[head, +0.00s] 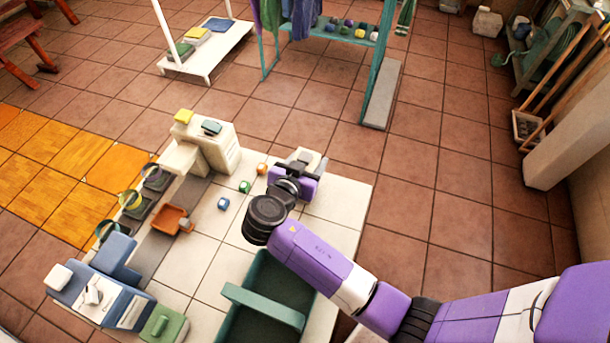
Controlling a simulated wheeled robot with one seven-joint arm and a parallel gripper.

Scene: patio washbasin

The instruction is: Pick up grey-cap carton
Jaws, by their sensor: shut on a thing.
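My gripper (301,172) is at the far right part of the white tiled counter (338,207), seen from behind and above. Its purple and black hand hides most of its fingers. A pale whitish and grey thing (306,157) shows at the far side of the hand, and the gripper is shut on it. I take it to be the grey-cap carton, but its cap and shape are mostly hidden. Whether it touches the counter cannot be told.
A green basin (262,311) is nearer. A cream block (222,150) stands at the counter's far left.

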